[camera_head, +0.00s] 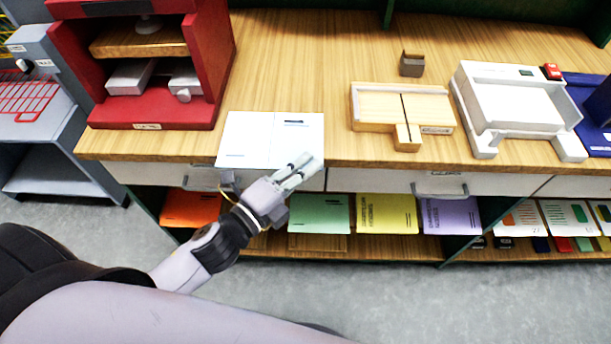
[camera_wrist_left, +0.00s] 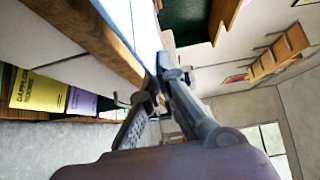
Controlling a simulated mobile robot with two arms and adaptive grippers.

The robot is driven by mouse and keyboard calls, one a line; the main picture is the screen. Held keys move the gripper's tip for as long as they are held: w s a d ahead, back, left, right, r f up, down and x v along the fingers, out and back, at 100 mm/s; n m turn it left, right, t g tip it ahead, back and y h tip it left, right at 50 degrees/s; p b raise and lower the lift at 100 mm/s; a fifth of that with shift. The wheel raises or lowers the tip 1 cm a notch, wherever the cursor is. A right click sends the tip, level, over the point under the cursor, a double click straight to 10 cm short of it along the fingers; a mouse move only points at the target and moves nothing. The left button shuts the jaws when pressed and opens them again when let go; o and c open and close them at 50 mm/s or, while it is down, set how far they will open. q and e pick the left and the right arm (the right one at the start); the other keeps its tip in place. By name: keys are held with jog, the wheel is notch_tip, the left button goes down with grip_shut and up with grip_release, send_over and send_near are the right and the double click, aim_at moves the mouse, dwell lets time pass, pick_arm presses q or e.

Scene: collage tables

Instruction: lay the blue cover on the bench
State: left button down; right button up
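A pale blue-white cover (camera_head: 252,140) lies flat at the front edge of the wooden bench (camera_head: 285,55), with a crease down its middle and small dark marks. In the left wrist view, the cover (camera_wrist_left: 139,22) shows as a light blue sheet running to my fingertips. My left gripper (camera_head: 304,168) is at the cover's front right corner. Its fingers (camera_wrist_left: 162,72) come together at the tips on the cover's edge, with the exact contact partly hidden. My right gripper is in neither view.
A red press (camera_head: 215,75) stands left of the cover. Orange (camera_head: 190,208), green (camera_head: 320,213), yellow (camera_head: 387,213) and purple (camera_head: 450,215) covers lie on the shelf below.

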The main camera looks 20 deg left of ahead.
pick_arm(q)
jog(key=w+f+b, duration=0.1)
jog(key=w+f, duration=0.1)
jog(key=w+a+f+b, duration=0.1)
jog(key=f+b, duration=0.1)
jog(key=shift+w+f, duration=0.25)
jog(key=shift+w, duration=0.1)
jog(key=shift+a+f, duration=0.1)
jog(key=shift+f, duration=0.1)
jog(key=c, duration=2.3)
grip_release()
jog(key=shift+o, duration=0.6)
jog(key=o, duration=0.4)
jog(key=shift+w+f, duration=0.15)
jog(key=shift+o, duration=0.3)
jog(key=shift+r, duration=0.25)
